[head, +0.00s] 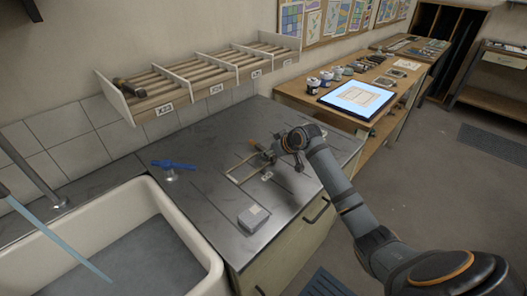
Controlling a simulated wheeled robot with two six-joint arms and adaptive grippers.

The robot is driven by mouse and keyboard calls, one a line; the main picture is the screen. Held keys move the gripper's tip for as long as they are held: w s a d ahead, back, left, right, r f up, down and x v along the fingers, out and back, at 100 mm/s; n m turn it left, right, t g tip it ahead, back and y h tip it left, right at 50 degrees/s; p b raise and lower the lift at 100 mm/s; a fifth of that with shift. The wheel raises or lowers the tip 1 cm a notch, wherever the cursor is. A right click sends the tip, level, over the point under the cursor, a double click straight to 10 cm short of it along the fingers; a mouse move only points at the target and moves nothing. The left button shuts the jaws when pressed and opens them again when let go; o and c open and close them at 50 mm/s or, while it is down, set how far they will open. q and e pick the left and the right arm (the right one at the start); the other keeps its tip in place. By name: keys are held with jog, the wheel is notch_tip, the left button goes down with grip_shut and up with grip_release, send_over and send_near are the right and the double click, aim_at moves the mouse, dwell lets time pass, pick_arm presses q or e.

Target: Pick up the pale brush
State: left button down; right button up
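My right arm reaches in from the lower right, and its gripper (268,157) is low over the grey counter (205,205). A small tan, handle-like piece (256,145) shows right at the fingertips. It may be the pale brush, but it is too small to be sure. I cannot tell whether the fingers are closed on it or only beside it. A dark brown brush-like object (129,88) lies in the left end of the wall rack. My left gripper is not in view.
A white sink (205,258) is at the lower left, with a pale blue strip (55,235) across it. The slatted rack (205,72) hangs behind. A lit panel (357,98) and jars are further right.

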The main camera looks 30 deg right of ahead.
aim_at(262, 148)
grip_shut()
jog(key=shift+r, duration=0.1)
jog(key=shift+r, duration=0.2)
notch_tip(262, 148, up, 2)
jog(key=shift+r+b, duration=0.25)
jog(key=shift+b, duration=0.25)
jog(key=s+a+r+b, duration=0.1)
jog(key=s+a+r, duration=0.2)
jog(key=s+r, duration=0.2)
jog(key=s+a+r, duration=0.2)
jog(key=s+r, duration=0.3)
jog(key=s, duration=0.2)
jog(key=shift+s+a+b, duration=0.4)
